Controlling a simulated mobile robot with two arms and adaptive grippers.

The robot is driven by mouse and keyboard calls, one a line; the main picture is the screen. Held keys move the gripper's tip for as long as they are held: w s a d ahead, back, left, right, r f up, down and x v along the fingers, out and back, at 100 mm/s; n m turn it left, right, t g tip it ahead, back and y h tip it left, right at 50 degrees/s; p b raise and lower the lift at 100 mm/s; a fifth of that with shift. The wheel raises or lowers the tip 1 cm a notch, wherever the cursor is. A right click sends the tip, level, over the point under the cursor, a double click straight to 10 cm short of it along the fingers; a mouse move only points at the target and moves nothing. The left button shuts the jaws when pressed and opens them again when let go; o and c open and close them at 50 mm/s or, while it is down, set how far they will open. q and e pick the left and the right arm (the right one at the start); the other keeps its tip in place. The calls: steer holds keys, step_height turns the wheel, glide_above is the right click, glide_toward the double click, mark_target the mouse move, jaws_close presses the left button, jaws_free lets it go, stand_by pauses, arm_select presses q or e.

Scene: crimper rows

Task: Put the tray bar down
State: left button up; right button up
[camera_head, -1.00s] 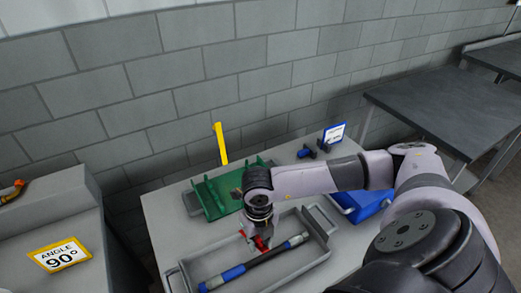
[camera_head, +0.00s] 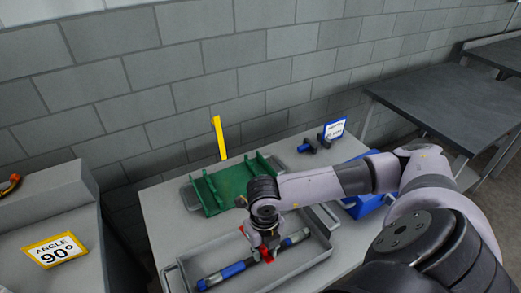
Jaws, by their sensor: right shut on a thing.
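The tray bar (camera_head: 232,271), blue, black and silver, lies lengthwise within the grey tray (camera_head: 292,273), slanting from lower left to upper right. My right gripper (camera_head: 265,254), with red fingertips, points down and is shut on the bar a little right of its middle. The gripper and wrist hide that part of the bar. I cannot tell whether the bar touches the tray floor. My left gripper is out of view.
A green rack (camera_head: 222,191) stands behind the tray, with a yellow upright (camera_head: 219,138) at its back. A blue bin (camera_head: 366,204) is partly behind my right arm. A small dark-blue part (camera_head: 314,145) and a white-blue sign (camera_head: 334,130) are at the back right.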

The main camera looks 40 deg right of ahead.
steer(key=b, duration=0.6)
glide_above(268, 279)
steer(key=shift+f, duration=3.45)
steer(key=o, duration=0.9)
steer(key=shift+r, duration=0.3)
step_height(268, 279, up, 12)
steer(key=shift+f, duration=0.2)
